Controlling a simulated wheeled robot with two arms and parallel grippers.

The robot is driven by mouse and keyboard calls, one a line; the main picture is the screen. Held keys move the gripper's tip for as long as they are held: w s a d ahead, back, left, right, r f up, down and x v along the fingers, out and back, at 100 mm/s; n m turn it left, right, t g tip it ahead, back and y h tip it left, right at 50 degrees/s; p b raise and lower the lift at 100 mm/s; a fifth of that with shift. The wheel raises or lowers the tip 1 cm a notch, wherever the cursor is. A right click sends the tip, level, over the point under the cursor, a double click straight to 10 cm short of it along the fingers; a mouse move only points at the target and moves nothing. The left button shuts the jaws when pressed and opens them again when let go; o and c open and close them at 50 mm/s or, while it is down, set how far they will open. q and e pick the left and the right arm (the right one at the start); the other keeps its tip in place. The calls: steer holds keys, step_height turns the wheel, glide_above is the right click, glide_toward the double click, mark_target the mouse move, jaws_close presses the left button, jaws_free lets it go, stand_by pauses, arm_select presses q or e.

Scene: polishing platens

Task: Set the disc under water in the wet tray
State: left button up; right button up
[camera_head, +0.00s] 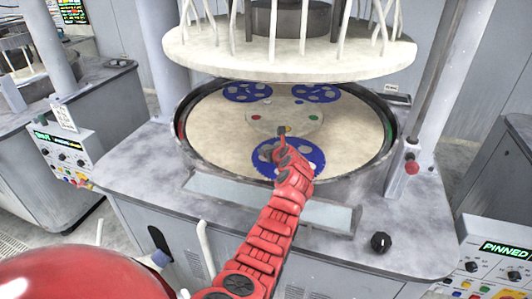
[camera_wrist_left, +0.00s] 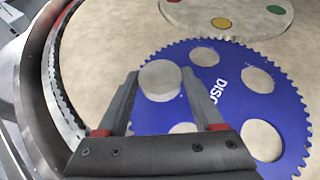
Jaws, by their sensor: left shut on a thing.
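A small round grey disc (camera_wrist_left: 161,80) sits between the fingertips of my left gripper (camera_wrist_left: 160,88) in the left wrist view. The gripper is shut on it, over the edge region of a blue toothed carrier (camera_wrist_left: 228,84) with round holes. I cannot tell whether the disc is clear of the carrier. In the head view my left gripper (camera_head: 283,140) is over the front blue carrier (camera_head: 262,157), and its hand hides the disc. A long, shallow pale-blue tray (camera_head: 225,190), perhaps the wet tray, lies along the machine's front, partly behind my arm. My right gripper is not seen.
The beige platen (camera_head: 215,125) has a dark raised rim (camera_head: 388,150). Two more blue carriers (camera_head: 247,92) lie at the back, around a central plate (camera_head: 262,120) with coloured dots. A large white upper plate (camera_head: 290,62) hangs above. A black knob (camera_head: 380,242) stands at front right.

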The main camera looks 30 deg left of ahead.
arm_select(q)
steer(key=shift+p+v, duration=0.8)
steer(key=shift+v, duration=0.4)
steer(key=shift+p+v, duration=0.75)
steer(key=shift+v, duration=0.75)
steer(key=p+v, duration=0.2)
steer(key=v, duration=0.6)
steer(key=shift+a+f, duration=0.1)
